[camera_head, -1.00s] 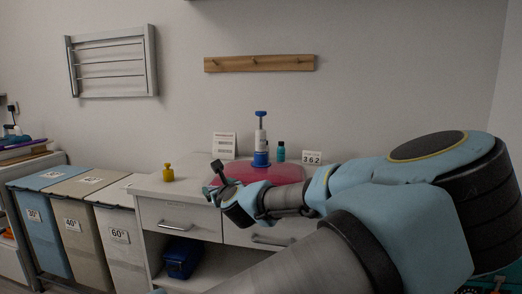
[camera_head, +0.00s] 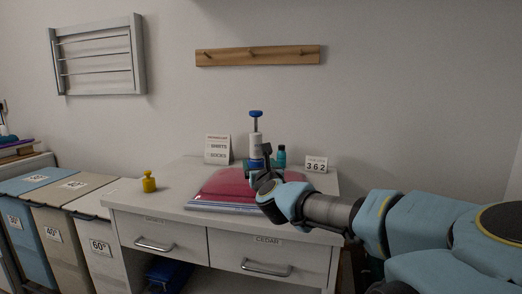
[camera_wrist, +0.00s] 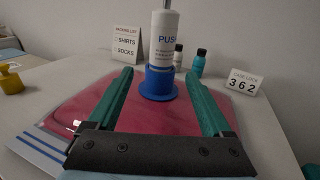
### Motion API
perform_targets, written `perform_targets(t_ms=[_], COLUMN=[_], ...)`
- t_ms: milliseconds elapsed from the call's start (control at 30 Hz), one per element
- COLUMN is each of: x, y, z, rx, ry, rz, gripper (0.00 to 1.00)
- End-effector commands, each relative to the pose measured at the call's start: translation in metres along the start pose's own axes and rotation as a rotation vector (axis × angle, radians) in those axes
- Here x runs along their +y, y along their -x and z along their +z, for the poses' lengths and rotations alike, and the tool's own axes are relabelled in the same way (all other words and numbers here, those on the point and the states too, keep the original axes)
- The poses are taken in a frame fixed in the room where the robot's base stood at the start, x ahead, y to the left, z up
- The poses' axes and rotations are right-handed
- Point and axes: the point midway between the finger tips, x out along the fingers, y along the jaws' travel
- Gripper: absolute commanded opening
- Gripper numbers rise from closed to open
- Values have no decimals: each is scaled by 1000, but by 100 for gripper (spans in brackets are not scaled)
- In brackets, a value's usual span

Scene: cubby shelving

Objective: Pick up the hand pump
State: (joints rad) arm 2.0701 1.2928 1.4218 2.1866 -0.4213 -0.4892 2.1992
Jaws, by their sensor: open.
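The hand pump (camera_head: 256,140) stands upright on the dresser top, toward the back, with a blue T-handle, a white body and a blue base. In the wrist view the pump (camera_wrist: 164,40) shows its white body marked "PUSH" and its round blue base; its top is cut off. My gripper (camera_wrist: 157,78) is open and empty, its two green fingers pointing toward the pump. The pump's base appears between and just beyond the fingertips, not gripped. In the head view my gripper (camera_head: 264,160) partly hides the pump's lower part.
A red vacuum bag (camera_head: 225,183) lies flat under my gripper. Small bottles (camera_head: 281,155) stand behind right of the pump. A packing list card (camera_head: 217,149), a "362" card (camera_head: 316,164) and a yellow weight (camera_head: 149,182) stand around. Drawers (camera_head: 262,256) are below.

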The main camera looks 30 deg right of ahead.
Motion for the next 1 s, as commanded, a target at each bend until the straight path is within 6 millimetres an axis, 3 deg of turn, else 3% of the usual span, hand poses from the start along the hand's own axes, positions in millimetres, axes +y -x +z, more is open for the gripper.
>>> perform_targets(t_ms=[133,400,633,1000], x=[0,1,1,2], y=[-6,-46,-63,-107], z=[0,1,0,-2], rx=[1,0,1,1], ry=[1,3,3,2], rz=[1,1,2,1], gripper=[84,84,84,84])
